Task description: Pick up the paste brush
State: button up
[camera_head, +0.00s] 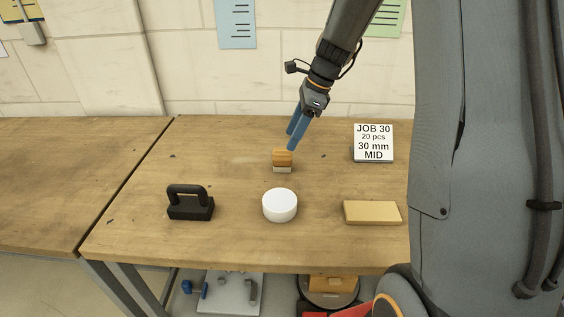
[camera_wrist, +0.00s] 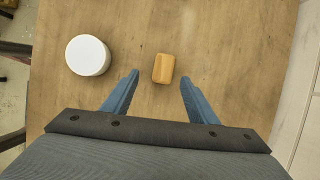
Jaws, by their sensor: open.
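The paste brush (camera_head: 283,158) stands on the wooden table, with an orange-brown wooden top and a pale lower part. In the wrist view its wooden top (camera_wrist: 163,68) lies between the lines of my two blue fingers, a little beyond their tips. My gripper (camera_head: 293,141) is above the table, close over the brush and just behind it in the head view. In the wrist view my gripper (camera_wrist: 159,76) is open, with nothing between its fingers. The fingers do not appear to touch the brush.
A white round pot (camera_head: 280,205) stands in front of the brush. A black handled block (camera_head: 190,203) is at left, a tan block (camera_head: 372,212) at right. A job sign (camera_head: 373,143) stands at the back right. The wooden table (camera_head: 225,150) is clear left of the brush.

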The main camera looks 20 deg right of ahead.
aim_at(283, 150)
jog(key=shift+w+a+f+m, duration=0.2)
jog(key=shift+w+f+m, duration=0.1)
jog(key=shift+w+f, duration=0.15)
jog(key=shift+p+x, duration=1.2)
jog(key=shift+x, duration=2.15)
jog(key=c, duration=1.2)
jog(key=shift+r+b, duration=1.1)
jog(key=shift+r, duration=3.95)
jog(key=shift+c, duration=0.2)
jog(key=o, duration=0.5)
jog(key=shift+c, duration=1.4)
